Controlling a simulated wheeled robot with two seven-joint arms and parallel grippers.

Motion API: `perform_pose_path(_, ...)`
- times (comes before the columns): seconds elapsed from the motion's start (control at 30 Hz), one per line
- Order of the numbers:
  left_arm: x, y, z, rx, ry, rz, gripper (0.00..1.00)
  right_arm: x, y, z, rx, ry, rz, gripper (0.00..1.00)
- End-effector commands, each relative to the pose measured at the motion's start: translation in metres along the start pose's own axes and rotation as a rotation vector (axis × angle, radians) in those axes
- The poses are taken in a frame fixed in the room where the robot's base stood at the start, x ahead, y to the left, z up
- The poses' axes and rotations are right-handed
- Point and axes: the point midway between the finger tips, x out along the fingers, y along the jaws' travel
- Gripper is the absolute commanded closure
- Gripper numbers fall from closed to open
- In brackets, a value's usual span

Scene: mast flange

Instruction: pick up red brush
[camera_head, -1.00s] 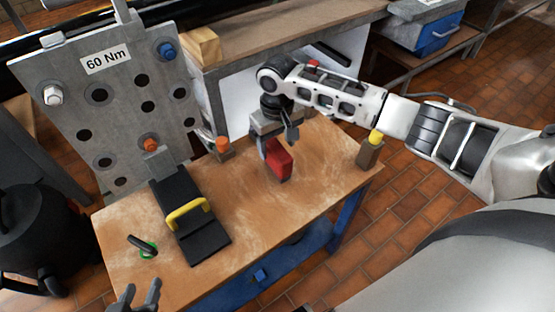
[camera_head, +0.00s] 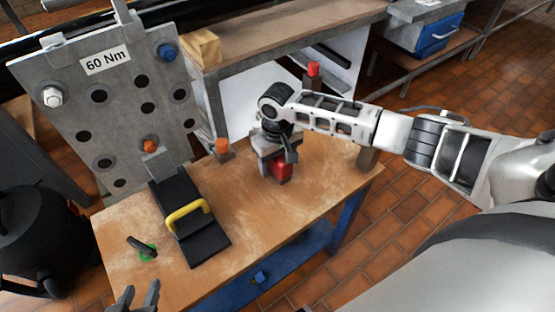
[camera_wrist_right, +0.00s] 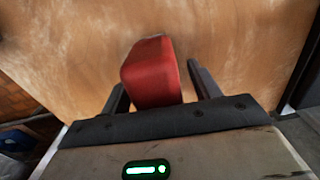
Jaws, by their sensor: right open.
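The red brush (camera_head: 281,168) stands on the wooden table under my right gripper (camera_head: 276,158). In the right wrist view the red brush (camera_wrist_right: 151,73) shows as a red block between the two dark fingers of my right gripper (camera_wrist_right: 160,85). The fingers are open, with a clear gap at the right finger; contact on the left side cannot be told. The lower part of the brush is hidden by its own top. My left gripper (camera_head: 138,299) is at the bottom left edge, its two fingers apart and empty.
A black tool with a yellow handle (camera_head: 187,215) lies on the table (camera_head: 240,240). Left of it is a black-handled item with a green ring (camera_head: 145,250). An orange-topped block (camera_head: 222,148) stands left of my right gripper. A grey flange plate (camera_head: 110,105) rises behind.

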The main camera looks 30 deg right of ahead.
Motion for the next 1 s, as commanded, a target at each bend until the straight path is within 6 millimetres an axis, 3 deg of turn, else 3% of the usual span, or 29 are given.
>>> perform_pose_path(0.47, -0.0017, 0.0004, -0.0019, 0.0, -0.001, 0.0, 0.64, 0.0032, 0.0, 0.0001, 0.0, 0.0, 0.0, 0.38)
perform_pose_path(0.67, -0.0015, 0.0004, -0.0008, -0.001, -0.004, 0.0, 0.64, 0.003, 0.0001, 0.0001, 0.0, 0.0, 0.0, 0.88)
perform_pose_path(1.0, -0.0004, 0.0002, 0.001, -0.001, -0.004, 0.0, 0.64, 0.0022, 0.0003, -0.0005, 0.0, 0.002, 0.0, 0.9)
